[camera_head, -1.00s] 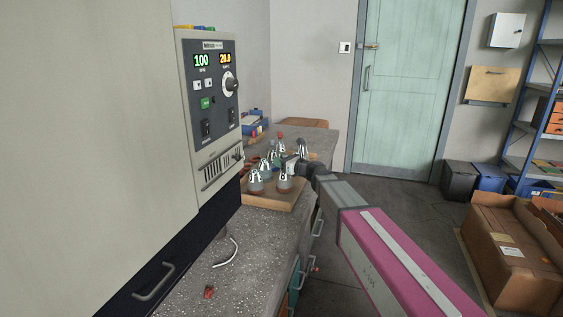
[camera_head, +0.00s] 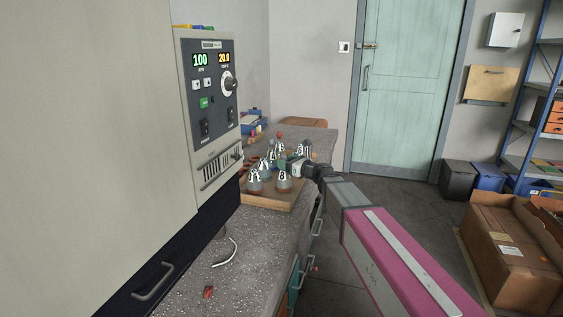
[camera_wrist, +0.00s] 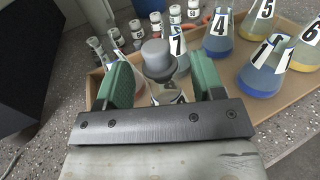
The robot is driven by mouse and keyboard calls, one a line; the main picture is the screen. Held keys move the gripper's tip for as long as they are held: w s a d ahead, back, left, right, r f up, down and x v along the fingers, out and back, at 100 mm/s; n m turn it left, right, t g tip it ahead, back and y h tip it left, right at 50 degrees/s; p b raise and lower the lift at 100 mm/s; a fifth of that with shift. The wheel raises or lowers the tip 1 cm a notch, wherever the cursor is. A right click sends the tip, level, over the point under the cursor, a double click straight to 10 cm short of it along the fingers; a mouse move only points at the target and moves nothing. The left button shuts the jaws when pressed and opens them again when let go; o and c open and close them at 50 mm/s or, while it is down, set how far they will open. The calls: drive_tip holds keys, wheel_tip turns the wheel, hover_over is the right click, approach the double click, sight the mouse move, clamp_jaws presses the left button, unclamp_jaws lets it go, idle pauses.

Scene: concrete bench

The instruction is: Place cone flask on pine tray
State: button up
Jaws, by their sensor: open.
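My gripper (camera_wrist: 160,66) has two green fingers and is open. A cone flask with a grey stopper (camera_wrist: 156,54) shows between the fingers in the wrist view; contact cannot be told and its lower body is hidden. The pine tray (camera_wrist: 222,98) bears several numbered cone flasks, among them blue ones labelled 4 (camera_wrist: 218,40) and 1 (camera_wrist: 262,78). In the head view, the tray (camera_head: 268,202) lies on the bench, with a flask labelled 8 (camera_head: 284,180) near its front right. My gripper (camera_head: 290,163) is just above and behind that flask.
Several small white-labelled bottles (camera_wrist: 175,14) stand beyond the tray. A large grey device with a control panel (camera_head: 208,95) stands left of the tray. A small red item (camera_head: 208,292) lies on the bare front bench. Cardboard boxes (camera_head: 510,250) are on the floor at right.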

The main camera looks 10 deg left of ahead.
drive_tip(key=v, duration=0.8)
drive_tip(key=shift+d, duration=0.2)
drive_tip(key=s+d+f+n+g+h, duration=0.3)
drive_tip(key=s+d+f+n+h, duration=0.35)
drive_tip(key=d+f+n, duration=0.4)
drive_tip(key=s+d+f+n+g+h, duration=0.3)
drive_tip(key=s+d+f+n+h, duration=0.3)
drive_tip(key=d+f, duration=0.65)
drive_tip(key=s+d+f+n+g+h, duration=0.1)
drive_tip(key=s+d+f+n, duration=0.1)
drive_tip(key=d, duration=0.3)
drive_tip(key=s+d+f+n+g+h, duration=0.1)
drive_tip(key=s+d+f+n+h, duration=0.1)
drive_tip(key=s+d+n, duration=0.3)
drive_tip(key=shift+d+f, duration=0.25)
drive_tip(key=shift+d, duration=0.1)
drive_tip(key=shift+s+h, duration=0.15)
drive_tip(key=shift+h, duration=0.1)
